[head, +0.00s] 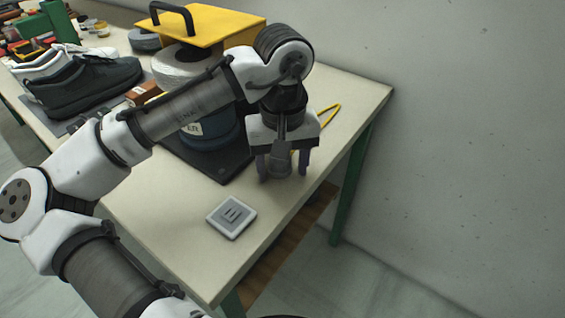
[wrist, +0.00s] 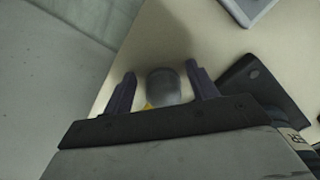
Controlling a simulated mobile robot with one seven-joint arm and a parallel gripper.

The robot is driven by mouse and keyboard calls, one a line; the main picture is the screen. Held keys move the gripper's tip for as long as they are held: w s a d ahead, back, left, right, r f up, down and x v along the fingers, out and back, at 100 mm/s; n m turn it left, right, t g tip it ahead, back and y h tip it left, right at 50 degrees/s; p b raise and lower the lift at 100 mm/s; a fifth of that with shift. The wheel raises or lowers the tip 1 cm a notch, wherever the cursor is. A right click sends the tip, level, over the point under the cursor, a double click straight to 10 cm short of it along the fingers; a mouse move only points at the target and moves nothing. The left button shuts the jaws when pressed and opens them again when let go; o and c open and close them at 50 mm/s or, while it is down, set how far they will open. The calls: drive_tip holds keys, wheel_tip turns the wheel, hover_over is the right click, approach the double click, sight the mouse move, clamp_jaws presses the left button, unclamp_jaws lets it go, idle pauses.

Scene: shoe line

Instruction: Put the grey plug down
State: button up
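The grey plug (head: 280,163) is at the right part of the table, between the fingers of my gripper (head: 283,168). In the wrist view the plug (wrist: 164,86) shows as a rounded grey body between the two dark fingers of my gripper (wrist: 162,84). A strip of bare gap shows on each side of it, so the fingers are open around it and not closed on it. The plug appears to rest on the tabletop; its underside is hidden. A bit of yellow (wrist: 149,106) shows beside it, partly hidden by the gripper.
A white square plate with a grey centre (head: 231,217) lies on the table (head: 170,225) nearer the front. A dark mat (head: 225,168) with a blue container (head: 212,132) is left of my gripper. A yellow loop (head: 330,112) lies behind it. Dark shoes (head: 90,85) stand farther left.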

wheel_tip(320, 180, up, 12)
drive_tip(key=p, duration=0.1)
drive_tip(key=shift+r, duration=0.15)
idle(0.4)
